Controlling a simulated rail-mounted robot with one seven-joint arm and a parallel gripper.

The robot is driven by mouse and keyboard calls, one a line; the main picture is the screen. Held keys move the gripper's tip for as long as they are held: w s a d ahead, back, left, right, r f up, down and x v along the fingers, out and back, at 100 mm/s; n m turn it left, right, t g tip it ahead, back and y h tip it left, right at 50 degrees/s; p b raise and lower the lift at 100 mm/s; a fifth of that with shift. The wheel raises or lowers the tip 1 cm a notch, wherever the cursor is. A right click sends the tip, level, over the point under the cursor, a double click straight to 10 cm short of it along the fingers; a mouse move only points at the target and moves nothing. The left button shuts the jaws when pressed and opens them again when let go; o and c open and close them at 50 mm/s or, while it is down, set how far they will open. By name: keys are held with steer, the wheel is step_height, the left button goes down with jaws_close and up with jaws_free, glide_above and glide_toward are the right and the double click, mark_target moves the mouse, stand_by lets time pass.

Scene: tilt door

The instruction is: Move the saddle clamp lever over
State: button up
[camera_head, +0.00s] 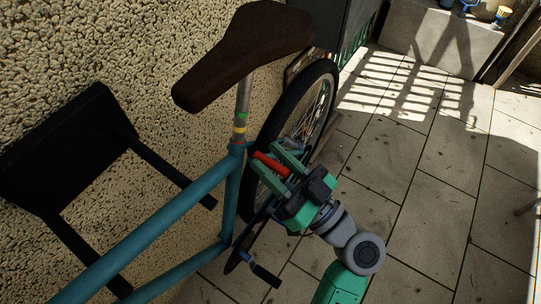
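The red saddle clamp lever (271,165) sticks out to the lower right from the clamp at the top of the teal seat tube (232,190). Above the clamp is a metal seat post (242,97) with coloured bands, carrying a dark brown saddle (245,50). My gripper (267,158) has green fingers, one on each side of the lever. The fingers stand apart, wider than the lever, and I cannot tell whether either one touches it. The clamp's far side is hidden.
The bicycle's rear wheel (322,92) is just behind my gripper, and a pedal (265,276) is below. A black stand (65,150) and pebbled wall (110,40) are at left. The paved floor (420,190) at right is clear.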

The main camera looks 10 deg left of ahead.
steer(key=v, duration=0.7)
steer(key=shift+p, duration=0.3)
